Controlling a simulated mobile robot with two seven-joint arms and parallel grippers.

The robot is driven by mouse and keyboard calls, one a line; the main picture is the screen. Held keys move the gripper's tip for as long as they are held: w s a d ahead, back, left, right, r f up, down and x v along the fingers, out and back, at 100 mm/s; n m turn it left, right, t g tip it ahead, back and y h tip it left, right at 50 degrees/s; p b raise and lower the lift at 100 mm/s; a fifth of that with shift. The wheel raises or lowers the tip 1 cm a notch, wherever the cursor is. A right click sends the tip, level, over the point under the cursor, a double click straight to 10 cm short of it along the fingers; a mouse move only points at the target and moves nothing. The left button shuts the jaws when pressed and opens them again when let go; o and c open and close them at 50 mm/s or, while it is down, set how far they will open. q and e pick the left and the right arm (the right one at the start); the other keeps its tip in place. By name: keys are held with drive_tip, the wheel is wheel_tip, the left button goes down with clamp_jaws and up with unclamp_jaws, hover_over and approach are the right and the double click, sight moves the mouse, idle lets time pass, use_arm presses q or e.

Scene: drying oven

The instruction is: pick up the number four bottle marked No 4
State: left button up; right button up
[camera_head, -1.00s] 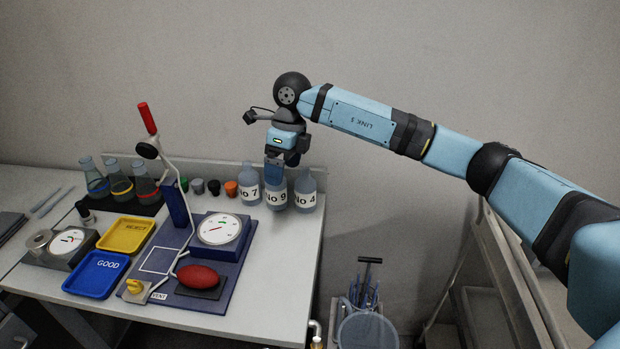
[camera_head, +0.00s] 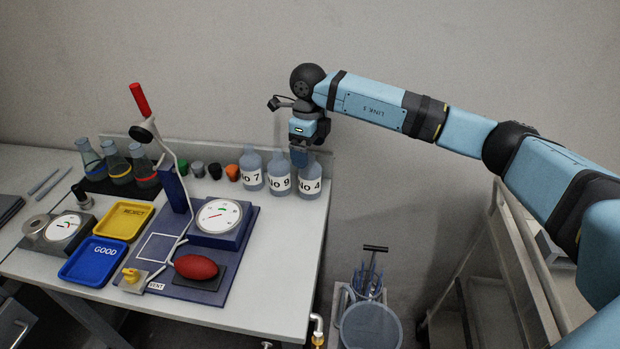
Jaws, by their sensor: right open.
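The bottle marked No 4 (camera_head: 311,184) is a grey-blue bottle with a white label, upright at the right end of a row near the table's back right corner. Beside it on the left stand the No 9 bottle (camera_head: 280,178) and the No 7 bottle (camera_head: 251,172), which look alike. My right gripper (camera_head: 299,160) points down just above the gap between the tops of the No 9 and No 4 bottles. It is open with nothing seen in it. Its fingertips overlap the bottle tops in the picture, so I cannot tell whether they touch. My left gripper is not in view.
Coloured stoppers (camera_head: 215,171) and several flasks (camera_head: 117,165) stand left of the bottles. A blue gauge device (camera_head: 240,240) with a tall lever is in front. A blue GOOD tray (camera_head: 93,262) and yellow REJECT tray (camera_head: 123,222) lie left. The table's right edge is close to No 4.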

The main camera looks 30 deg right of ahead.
sight(310, 174)
drive_tip(key=f, duration=0.5)
drive_tip(key=shift+d, duration=0.2)
drive_tip(key=c, duration=1)
